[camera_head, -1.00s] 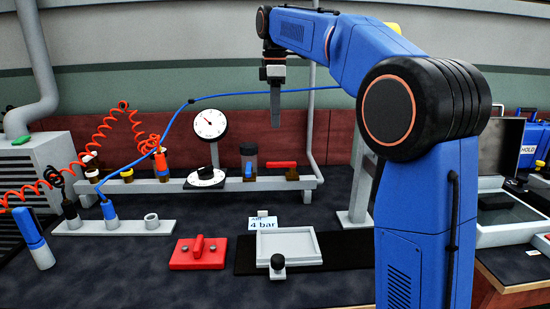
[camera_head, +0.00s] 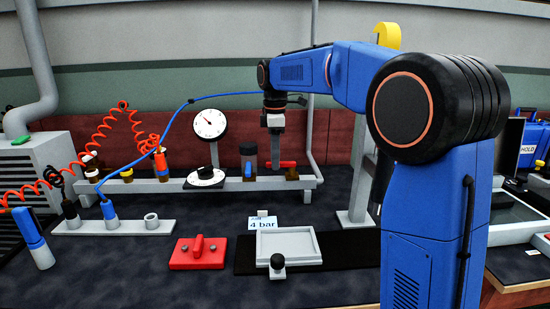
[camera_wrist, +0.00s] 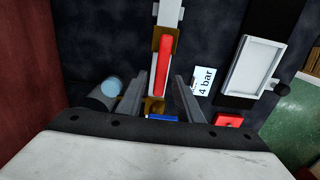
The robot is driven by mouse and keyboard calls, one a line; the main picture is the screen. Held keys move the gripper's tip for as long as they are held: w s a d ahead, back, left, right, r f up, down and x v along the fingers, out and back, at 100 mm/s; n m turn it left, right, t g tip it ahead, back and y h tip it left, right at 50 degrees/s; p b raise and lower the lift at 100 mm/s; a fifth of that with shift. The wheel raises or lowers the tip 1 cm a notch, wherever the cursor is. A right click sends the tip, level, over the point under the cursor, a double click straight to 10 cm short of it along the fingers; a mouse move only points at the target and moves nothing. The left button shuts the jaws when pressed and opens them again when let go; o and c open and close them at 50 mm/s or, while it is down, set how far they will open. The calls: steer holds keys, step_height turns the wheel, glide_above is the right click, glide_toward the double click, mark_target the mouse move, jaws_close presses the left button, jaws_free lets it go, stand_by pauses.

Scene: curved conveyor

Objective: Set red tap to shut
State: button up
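The red tap handle (camera_head: 287,164) sits on a brown valve body (camera_head: 292,174) at the right end of the grey pipe rail. In the wrist view the red handle (camera_wrist: 163,66) lies lengthwise along the pipe, in line with it. My gripper (camera_head: 275,158) points down at the left part of the handle and partly hides it. In the wrist view my gripper (camera_wrist: 160,77) is open, with the handle between the two fingers as seen from above. Nothing is held. I cannot tell whether the fingers touch the handle.
A blue tap (camera_head: 248,170) and dark cylinder (camera_head: 248,150) stand just left of the red tap. A "4 bar" card (camera_head: 262,224), grey tray (camera_head: 288,232) and red block (camera_head: 199,254) lie in front.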

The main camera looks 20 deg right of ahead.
jaws_close()
